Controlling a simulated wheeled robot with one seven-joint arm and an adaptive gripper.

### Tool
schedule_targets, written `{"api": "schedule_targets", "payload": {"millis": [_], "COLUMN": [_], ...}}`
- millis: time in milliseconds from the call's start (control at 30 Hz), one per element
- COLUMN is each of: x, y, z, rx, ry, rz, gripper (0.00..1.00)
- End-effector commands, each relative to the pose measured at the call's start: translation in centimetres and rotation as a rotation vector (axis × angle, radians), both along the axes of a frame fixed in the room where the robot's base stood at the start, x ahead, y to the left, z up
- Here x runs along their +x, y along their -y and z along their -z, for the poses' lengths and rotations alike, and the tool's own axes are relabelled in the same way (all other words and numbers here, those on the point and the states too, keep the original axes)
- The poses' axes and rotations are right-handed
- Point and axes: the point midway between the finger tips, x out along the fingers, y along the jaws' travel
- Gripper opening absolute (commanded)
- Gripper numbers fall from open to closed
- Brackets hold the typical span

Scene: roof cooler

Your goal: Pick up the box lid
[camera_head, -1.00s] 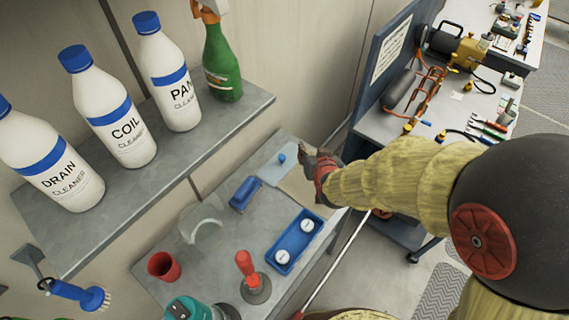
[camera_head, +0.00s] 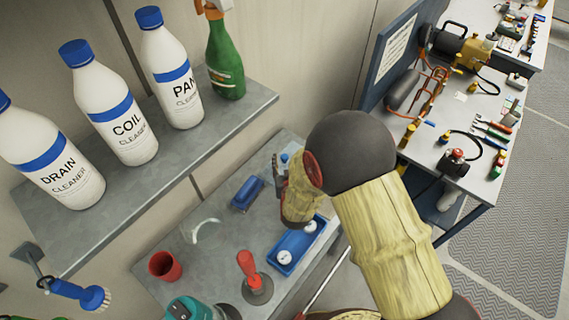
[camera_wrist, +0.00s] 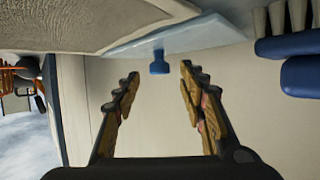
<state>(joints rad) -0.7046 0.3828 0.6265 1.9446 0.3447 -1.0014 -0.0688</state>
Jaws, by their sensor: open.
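The box lid (camera_wrist: 190,33) is a thin pale-blue, see-through plate with a blue knob (camera_wrist: 158,64). It shows along the top of the wrist view. In the head view the knob (camera_head: 284,157) shows at the far end of the grey bench, and my gripper hides most of the lid. My gripper (camera_wrist: 159,72) is open and empty. The knob is in line with the gap between its fingertips; I cannot tell whether it lies between them. In the head view my gripper (camera_head: 280,167) is close beside the knob, partly hidden by my wrist.
A blue brush (camera_head: 247,193) lies left of the lid. A blue tray (camera_head: 291,244) with white round pieces, a red-handled tool (camera_head: 250,275) and a red cup (camera_head: 165,265) stand nearer. A shelf (camera_head: 235,118) with several bottles overhangs the bench's left side.

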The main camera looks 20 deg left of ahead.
Motion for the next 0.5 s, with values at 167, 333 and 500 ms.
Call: {"api": "schedule_targets", "payload": {"millis": [167, 333, 500], "x": [1.7, 2.0, 2.0], "y": [-0.7, -0.8, -0.8], "z": [0.9, 1.0, 0.9], "rx": [0.001, 0.000, 0.000], "ry": [0.000, -0.001, -0.001], "rz": [0.001, 0.001, 0.001], "gripper": [0.42, 0.42, 0.39]}}
